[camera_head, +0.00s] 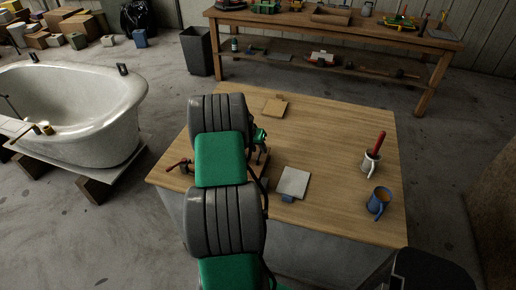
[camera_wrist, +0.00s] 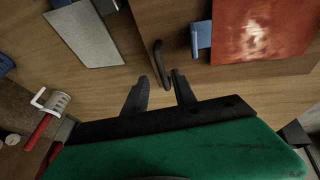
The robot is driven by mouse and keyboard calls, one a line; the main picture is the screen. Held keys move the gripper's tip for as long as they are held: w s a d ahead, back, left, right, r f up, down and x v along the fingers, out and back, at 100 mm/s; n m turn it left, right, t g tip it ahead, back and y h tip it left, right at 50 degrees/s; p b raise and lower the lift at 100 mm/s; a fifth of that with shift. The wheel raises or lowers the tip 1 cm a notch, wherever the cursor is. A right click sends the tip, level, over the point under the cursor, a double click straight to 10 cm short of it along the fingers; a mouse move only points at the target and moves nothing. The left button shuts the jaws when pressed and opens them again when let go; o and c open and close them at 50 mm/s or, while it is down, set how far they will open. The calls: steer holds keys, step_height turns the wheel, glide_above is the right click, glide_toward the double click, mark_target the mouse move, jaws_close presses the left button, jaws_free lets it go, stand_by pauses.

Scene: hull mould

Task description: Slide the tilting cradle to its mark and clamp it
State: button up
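My gripper (camera_wrist: 160,76) is open in the wrist view, its two dark fingers apart and pointing at a brown wooden surface (camera_wrist: 178,25). A black curved handle (camera_wrist: 159,62) stands in the gap between the fingertips; I cannot tell whether they touch it. I cannot tell for sure whether this brown piece is the tilting cradle. A rust-red plate (camera_wrist: 255,30) with a blue block (camera_wrist: 202,39) lies to the right. A red-handled part (camera_head: 178,163) shows at the table's left. No mark is clearly visible.
A bathtub (camera_head: 85,110) stands left, a workbench (camera_head: 340,35) behind.

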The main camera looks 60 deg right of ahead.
steer(key=b+v, duration=0.1)
steer(key=v, duration=0.7)
steer(key=shift+b, duration=0.3)
steer(key=shift+c, duration=0.2)
